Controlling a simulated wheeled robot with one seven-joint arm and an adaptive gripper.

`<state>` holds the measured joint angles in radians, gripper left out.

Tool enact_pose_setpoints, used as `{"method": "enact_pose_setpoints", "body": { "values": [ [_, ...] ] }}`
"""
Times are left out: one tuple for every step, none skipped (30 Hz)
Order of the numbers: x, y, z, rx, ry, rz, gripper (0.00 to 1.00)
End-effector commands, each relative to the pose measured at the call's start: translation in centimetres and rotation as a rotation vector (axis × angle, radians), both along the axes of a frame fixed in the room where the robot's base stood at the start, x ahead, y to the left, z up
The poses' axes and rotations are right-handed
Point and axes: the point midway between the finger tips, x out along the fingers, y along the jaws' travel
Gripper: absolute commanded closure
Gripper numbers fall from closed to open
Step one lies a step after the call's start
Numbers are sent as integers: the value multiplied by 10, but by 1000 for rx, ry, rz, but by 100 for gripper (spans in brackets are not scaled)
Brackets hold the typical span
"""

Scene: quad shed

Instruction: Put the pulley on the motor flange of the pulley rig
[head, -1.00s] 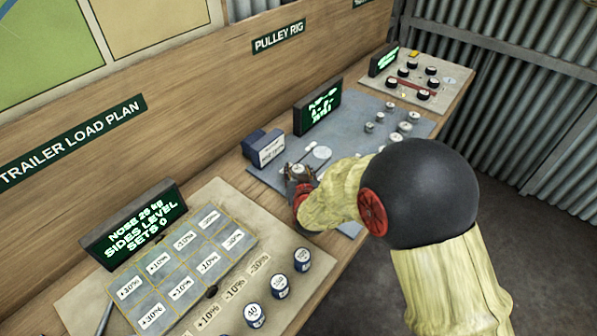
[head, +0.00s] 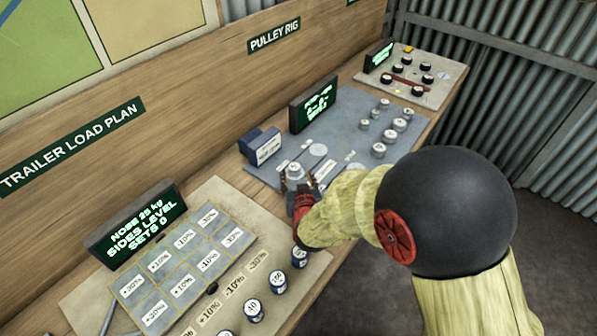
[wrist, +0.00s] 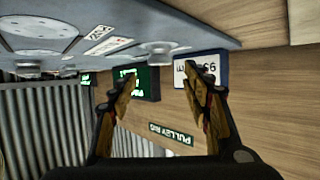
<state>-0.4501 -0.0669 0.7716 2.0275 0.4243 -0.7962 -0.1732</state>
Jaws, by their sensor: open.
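My gripper (head: 297,187) is low over the near left part of the pulley rig board (head: 352,129). Its two fingers stand apart in the wrist view (wrist: 165,92), with nothing held between them. A small grey, round-topped piece, seemingly a pulley (head: 295,171), is at the fingertips in the head view. The fingers partly hide its base, so I cannot tell whether it sits on the motor flange. A pale flat disc (head: 318,150) lies just beyond it. More grey pulleys (head: 379,150) stand upright at the board's right side.
A lit display (head: 314,104) and a blue box (head: 261,146) stand behind the board. The load plan board (head: 163,277) with several blue-sided weights (head: 278,282) is to the left. Another panel (head: 412,78) with black knobs is at the far right.

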Motion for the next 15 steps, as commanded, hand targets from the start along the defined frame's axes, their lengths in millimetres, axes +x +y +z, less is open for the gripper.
{"method": "enact_pose_setpoints", "body": {
  "values": [
    [-3,0,1,0,1,0,51],
    [-4,-1,2,0,1,0,51],
    [-5,-1,2,0,1,0,51],
    [-6,-1,2,0,1,0,51],
    [-6,-1,2,0,1,0,51],
    [-6,-1,2,0,1,0,51],
    [-5,-1,3,1,1,1,51],
    [-5,-2,5,3,3,1,51],
    [-5,-3,9,8,11,2,51],
    [-5,-4,14,13,19,3,51],
    [-5,-7,20,18,30,5,51],
    [-7,-10,30,28,50,9,51],
    [-8,-13,40,37,68,12,51],
    [-12,-17,49,44,90,17,51],
    [-17,-24,63,53,120,22,51]
  ]
}}
